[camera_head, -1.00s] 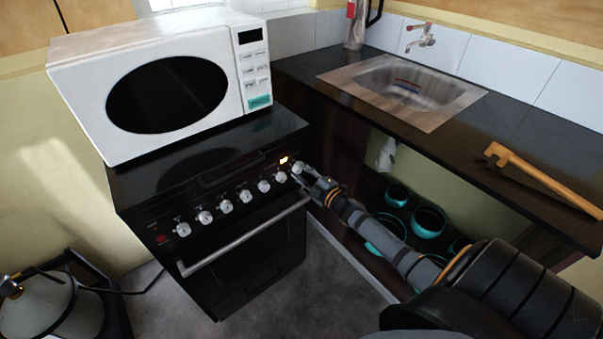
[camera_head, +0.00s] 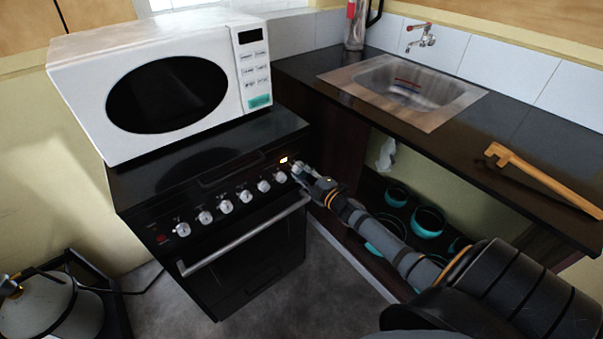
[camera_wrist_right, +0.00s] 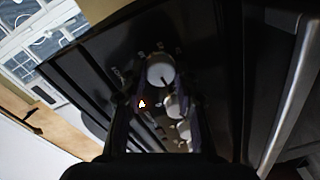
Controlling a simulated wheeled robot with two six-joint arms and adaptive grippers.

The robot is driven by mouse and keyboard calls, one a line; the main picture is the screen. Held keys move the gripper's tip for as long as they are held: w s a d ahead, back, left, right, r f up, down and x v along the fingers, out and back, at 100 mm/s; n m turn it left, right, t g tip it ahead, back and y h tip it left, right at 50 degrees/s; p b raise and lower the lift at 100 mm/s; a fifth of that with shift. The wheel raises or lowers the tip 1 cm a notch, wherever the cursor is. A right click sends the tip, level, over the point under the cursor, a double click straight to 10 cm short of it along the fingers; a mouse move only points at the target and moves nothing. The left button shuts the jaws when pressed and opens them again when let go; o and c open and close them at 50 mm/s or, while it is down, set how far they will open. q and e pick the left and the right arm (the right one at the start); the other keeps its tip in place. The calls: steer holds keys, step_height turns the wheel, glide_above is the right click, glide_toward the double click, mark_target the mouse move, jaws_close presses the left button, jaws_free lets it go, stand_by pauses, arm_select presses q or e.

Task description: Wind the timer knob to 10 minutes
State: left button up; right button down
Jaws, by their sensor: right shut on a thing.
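The timer knob (camera_wrist_right: 160,70) is a round white knob with a dark pointer line, at the right end of the knob row on the black oven (camera_head: 255,258). It shows between the fingers of my right gripper (camera_wrist_right: 153,80) in the right wrist view. In the head view my right gripper (camera_head: 298,172) reaches the panel's right end and mostly hides this knob. It is shut on the knob. My left gripper is not in view.
Several other white knobs (camera_head: 226,206) run along the panel to the left, above the oven's handle (camera_head: 245,237). A white microwave (camera_head: 75,90) stands on the oven.

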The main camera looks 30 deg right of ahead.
steer(key=shift+f, duration=0.1)
stand_by(0.3)
steer(key=c, duration=1)
jaws_free()
steer(key=shift+s, duration=0.1)
steer(key=s+d, duration=0.1)
steer(key=s, duration=1)
steer(key=shift+s+r, duration=0.25)
steer(key=shift+s, duration=0.15)
steer(key=shift+d, duration=0.1)
